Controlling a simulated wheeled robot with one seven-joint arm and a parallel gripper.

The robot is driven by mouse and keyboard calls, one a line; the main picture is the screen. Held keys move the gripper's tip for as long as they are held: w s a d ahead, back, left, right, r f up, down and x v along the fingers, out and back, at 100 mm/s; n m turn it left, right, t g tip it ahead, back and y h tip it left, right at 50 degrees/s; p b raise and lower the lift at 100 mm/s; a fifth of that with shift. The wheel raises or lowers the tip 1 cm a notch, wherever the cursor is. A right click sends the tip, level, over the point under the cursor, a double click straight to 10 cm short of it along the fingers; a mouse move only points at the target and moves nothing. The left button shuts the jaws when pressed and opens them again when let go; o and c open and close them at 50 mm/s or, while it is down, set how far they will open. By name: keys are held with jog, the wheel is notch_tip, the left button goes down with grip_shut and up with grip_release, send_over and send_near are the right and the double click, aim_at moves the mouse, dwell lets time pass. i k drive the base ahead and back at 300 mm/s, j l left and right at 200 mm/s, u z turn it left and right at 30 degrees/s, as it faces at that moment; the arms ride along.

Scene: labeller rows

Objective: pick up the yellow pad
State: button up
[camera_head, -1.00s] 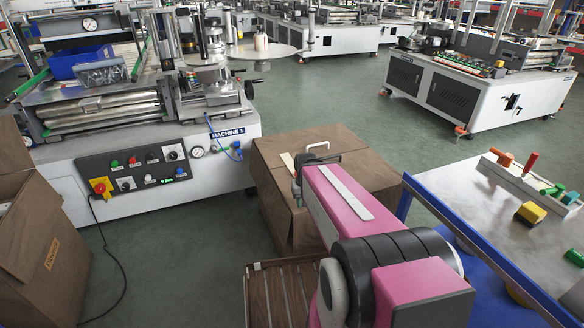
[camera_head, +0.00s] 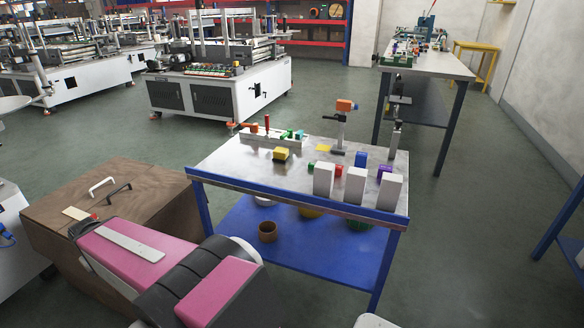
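A thick yellow block (camera_head: 281,154) with a darker underside lies on the workbench top (camera_head: 240,162), left of the middle. A thin flat yellow piece (camera_head: 323,148) lies further right on the same top, by the foot of a grey stand. I cannot tell for sure which of the two is the yellow pad. Nothing covers the block. My pink arm shows at the bottom left, over a brown box and apart from the bench. My gripper cannot be made out.
White boxes (camera_head: 356,185) stand along the bench's front right edge. A stand with an orange top (camera_head: 341,118) rises behind them. A blue rail (camera_head: 300,200) edges the bench front. The brown box (camera_head: 120,205) stands left of the bench.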

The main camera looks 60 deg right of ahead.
aim_at(279, 155)
jog(key=k+j+z, duration=0.1)
jog(key=z, duration=0.3)
jog(key=k+z, duration=0.1)
jog(key=z, duration=0.25)
jog(key=k+z, duration=0.15)
jog(key=z, duration=1.25)
jog(key=u, duration=1.9)
jog(key=k+j+z, duration=0.1)
jog(key=z, duration=1.4)
jog(key=k+l+z, duration=0.1)
jog(key=k+z, duration=0.2)
jog(key=i, duration=0.35)
